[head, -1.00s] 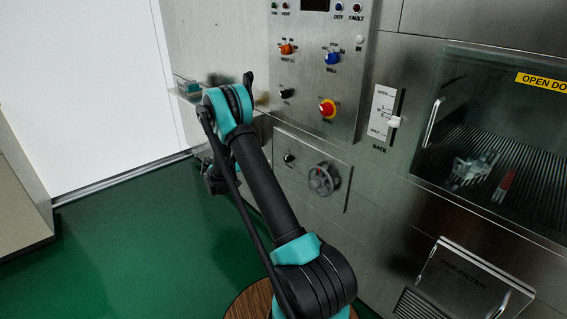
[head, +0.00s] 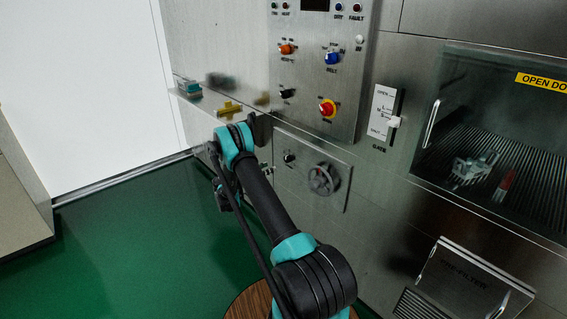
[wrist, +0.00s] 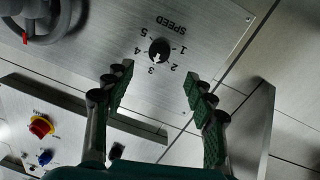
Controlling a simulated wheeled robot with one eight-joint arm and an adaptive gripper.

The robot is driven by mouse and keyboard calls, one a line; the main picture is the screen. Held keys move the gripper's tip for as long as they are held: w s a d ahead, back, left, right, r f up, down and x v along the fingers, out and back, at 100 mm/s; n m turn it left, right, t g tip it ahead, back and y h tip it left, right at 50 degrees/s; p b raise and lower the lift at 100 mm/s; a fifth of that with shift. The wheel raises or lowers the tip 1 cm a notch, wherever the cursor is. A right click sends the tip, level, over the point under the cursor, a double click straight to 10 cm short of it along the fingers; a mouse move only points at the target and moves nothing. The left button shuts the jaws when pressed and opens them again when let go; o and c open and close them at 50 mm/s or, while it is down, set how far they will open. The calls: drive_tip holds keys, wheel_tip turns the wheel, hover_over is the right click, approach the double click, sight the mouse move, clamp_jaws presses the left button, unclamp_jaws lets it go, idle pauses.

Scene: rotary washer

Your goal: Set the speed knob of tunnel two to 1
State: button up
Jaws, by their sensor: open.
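The speed knob (wrist: 159,51) is a small black dial on a steel plate, in the upper middle of the wrist view. The marks 1 to 5 and the word SPEED around it appear upside down. A pale mark shows on its lower side, towards 2 and 3; its exact setting is hard to read. The knob also shows in the head view (head: 289,158), left of the handwheel. My gripper (wrist: 160,73) is open and empty, with its fingertips apart to either side just below the knob in the picture. In the head view my arm largely hides the gripper.
A handwheel (head: 323,180) shares the plate with the knob. Above it is a control panel (head: 308,104) with several knobs and a red-yellow switch (head: 327,109). A ledge (head: 215,108) with small items juts out at the left. Green floor (head: 130,250) lies open at left.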

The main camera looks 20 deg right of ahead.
sight(286, 160)
drive_tip(key=x, duration=1)
drive_tip(key=shift+d, duration=0.15)
drive_tip(key=shift+c, duration=0.4)
drive_tip(key=c, duration=1.1)
